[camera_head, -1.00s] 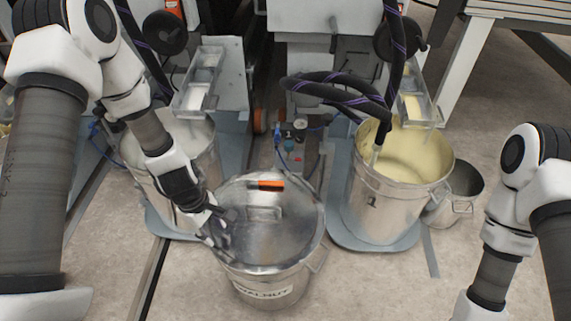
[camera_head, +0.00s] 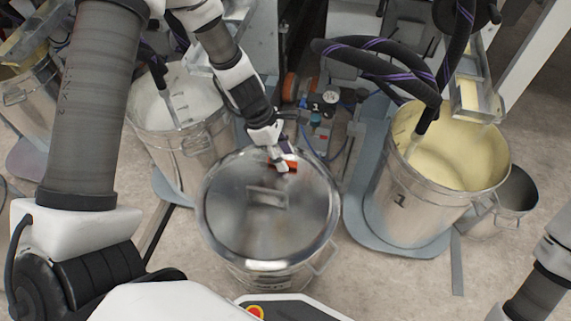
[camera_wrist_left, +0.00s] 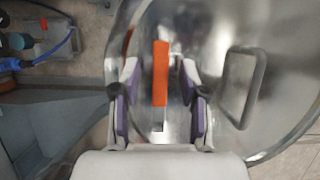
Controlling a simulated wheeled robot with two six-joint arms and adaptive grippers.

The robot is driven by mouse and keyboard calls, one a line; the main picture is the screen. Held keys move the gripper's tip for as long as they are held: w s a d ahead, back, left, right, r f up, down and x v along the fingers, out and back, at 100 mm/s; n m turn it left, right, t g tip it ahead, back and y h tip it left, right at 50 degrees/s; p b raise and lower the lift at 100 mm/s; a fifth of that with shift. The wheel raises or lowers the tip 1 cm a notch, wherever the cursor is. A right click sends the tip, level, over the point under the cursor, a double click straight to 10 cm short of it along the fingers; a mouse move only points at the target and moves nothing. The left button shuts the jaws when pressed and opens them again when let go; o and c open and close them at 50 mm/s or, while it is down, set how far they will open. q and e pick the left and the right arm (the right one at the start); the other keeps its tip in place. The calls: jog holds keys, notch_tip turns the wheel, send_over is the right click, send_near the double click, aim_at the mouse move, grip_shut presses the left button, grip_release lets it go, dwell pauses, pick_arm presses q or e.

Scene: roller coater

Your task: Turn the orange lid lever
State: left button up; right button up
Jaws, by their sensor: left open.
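The orange lid lever (camera_head: 287,165) lies near the far edge of the shiny metal lid (camera_head: 240,222) on the covered bucket. My left gripper (camera_head: 279,160) is at the lever in the head view and hides part of it. In the left wrist view, the open fingers of the left gripper (camera_wrist_left: 158,95) stand on either side of the lever (camera_wrist_left: 161,72), with a gap on both sides. The lever runs along the picture's vertical, between and beyond the fingertips. My right gripper is out of view; only part of my right arm shows at the lower right.
A looped lid handle (camera_head: 267,196) rises near the lever. An open bucket of white material (camera_head: 190,148) stands to the left and one of yellow material (camera_head: 425,205) to the right. Dark hoses (camera_head: 375,62) hang over the right bucket. Small fittings (camera_head: 318,118) sit behind the lid.

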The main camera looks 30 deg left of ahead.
pick_arm(q)
jog(key=shift+d+f, duration=0.15)
jog(key=shift+f, duration=0.2)
jog(key=shift+r, duration=0.1)
jog(key=shift+c, duration=0.4)
grip_shut()
jog(key=shift+s, duration=0.1)
